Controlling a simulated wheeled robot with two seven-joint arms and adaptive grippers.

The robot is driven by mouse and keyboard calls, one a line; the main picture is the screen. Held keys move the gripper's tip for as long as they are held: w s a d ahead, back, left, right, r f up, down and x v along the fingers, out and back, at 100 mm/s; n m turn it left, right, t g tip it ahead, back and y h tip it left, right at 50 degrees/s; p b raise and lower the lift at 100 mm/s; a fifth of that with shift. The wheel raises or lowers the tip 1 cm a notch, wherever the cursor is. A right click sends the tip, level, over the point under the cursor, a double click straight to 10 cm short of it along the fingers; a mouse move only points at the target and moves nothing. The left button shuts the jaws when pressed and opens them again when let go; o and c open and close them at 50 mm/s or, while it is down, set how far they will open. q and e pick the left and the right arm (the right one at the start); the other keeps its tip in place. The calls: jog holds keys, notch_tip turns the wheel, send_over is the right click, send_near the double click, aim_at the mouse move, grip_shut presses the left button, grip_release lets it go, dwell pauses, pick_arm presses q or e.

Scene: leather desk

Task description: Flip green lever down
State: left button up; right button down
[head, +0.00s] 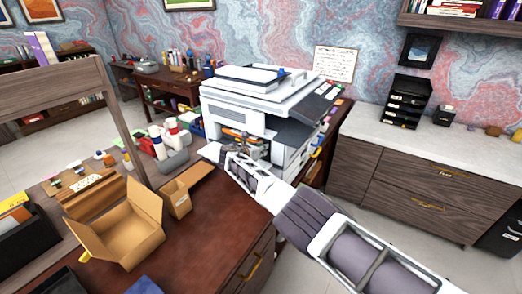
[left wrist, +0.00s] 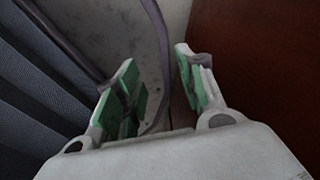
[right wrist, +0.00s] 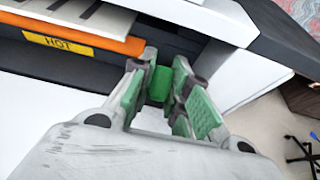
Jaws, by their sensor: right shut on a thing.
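The green lever (right wrist: 159,84) shows in the right wrist view, between the fingertips of my right gripper (right wrist: 160,88). The gripper is shut on it, and the fingers hide its sides. The lever sits at the right end of an orange bar (right wrist: 100,37) with a yellow "HOT" label, inside the white printer (head: 258,100). In the head view my right gripper (head: 238,150) reaches into the printer's open front, and the lever is too small to make out there. My left gripper (left wrist: 160,95) is open and empty in the left wrist view, beside a dark red surface.
An open cardboard box (head: 125,240) and a smaller box (head: 182,196) stand on the brown desk (head: 215,215) left of my right arm. Bottles (head: 160,140) stand behind them. A pale-topped cabinet (head: 400,180) stands to the right, with black trays (head: 405,100) on it.

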pick_arm(q)
jog(key=shift+f, duration=0.15)
pick_arm(e)
jog(key=shift+f, duration=0.15)
jog(key=shift+s+a+f+t+h+b, duration=0.2)
jog(key=shift+f+t+h+b, duration=0.15)
jog(key=shift+t+b, duration=0.35)
jog(key=shift+h+b, duration=0.35)
jog(key=shift+b, duration=0.15)
jog(key=shift+s+f+t, duration=0.1)
jog(key=shift+t, duration=0.2)
jog(key=shift+a+b, duration=0.1)
jog(key=shift+b, duration=0.4)
jog(key=c, duration=1.4)
grip_release()
jog(key=shift+s, duration=0.1)
pick_arm(q)
jog(key=a+f, duration=0.1)
jog(key=w+a+f, duration=0.1)
jog(key=f, duration=0.1)
pick_arm(e)
jog(key=shift+o, duration=0.2)
